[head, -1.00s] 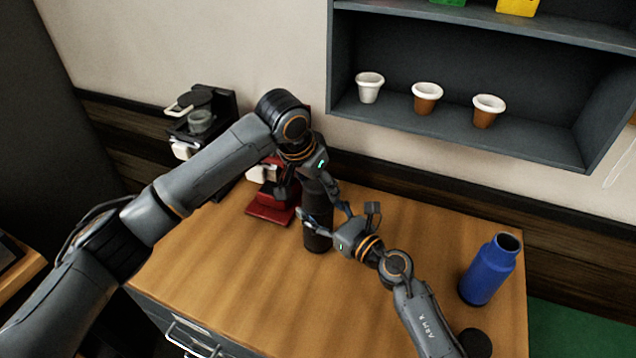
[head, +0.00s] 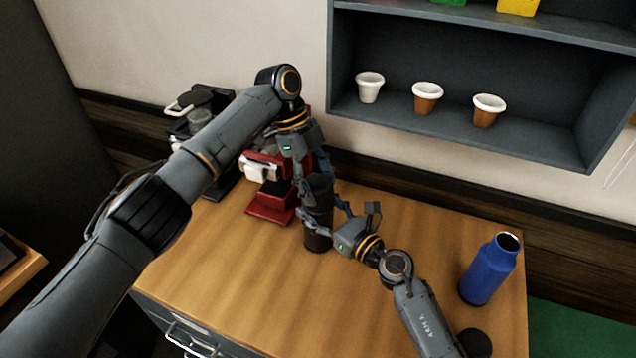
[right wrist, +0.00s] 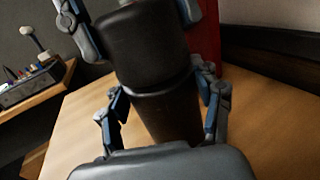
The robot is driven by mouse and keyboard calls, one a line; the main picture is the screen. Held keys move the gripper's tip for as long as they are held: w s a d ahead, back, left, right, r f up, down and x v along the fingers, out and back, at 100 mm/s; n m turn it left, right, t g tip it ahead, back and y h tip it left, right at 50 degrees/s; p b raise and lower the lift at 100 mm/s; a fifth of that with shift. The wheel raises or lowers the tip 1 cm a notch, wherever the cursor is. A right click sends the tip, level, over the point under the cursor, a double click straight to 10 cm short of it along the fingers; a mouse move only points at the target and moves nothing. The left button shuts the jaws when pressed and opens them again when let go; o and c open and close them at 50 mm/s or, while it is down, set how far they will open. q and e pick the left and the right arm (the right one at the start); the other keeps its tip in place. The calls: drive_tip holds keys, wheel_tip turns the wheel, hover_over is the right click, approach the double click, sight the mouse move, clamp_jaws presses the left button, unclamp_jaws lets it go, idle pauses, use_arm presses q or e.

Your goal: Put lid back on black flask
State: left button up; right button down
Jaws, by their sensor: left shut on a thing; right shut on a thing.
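The black flask (head: 317,236) stands upright on the wooden worktop. My right gripper (head: 325,220) is shut around its body from the right. The black lid (head: 319,186) is at the flask's top. My left gripper (head: 314,178) comes down from above and is shut on the lid. In the right wrist view, the lid (right wrist: 142,42) sits in line with the flask body (right wrist: 172,116), with a thin seam between them. I cannot tell how tightly they are joined. The left gripper's fingers flank the lid, and the right gripper's fingers (right wrist: 160,105) flank the body below.
A blue flask (head: 488,272) stands open at the right, with a dark round object (head: 475,342) near it. A red brewer (head: 270,200) stands behind left, close to the left gripper. A wall shelf (head: 460,135) holds three cups. The front middle worktop is clear.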

use_arm(q)
drive_tip(key=o, duration=1.1)
drive_tip(key=shift+r, duration=2.3)
drive_tip(key=shift+c, duration=0.2)
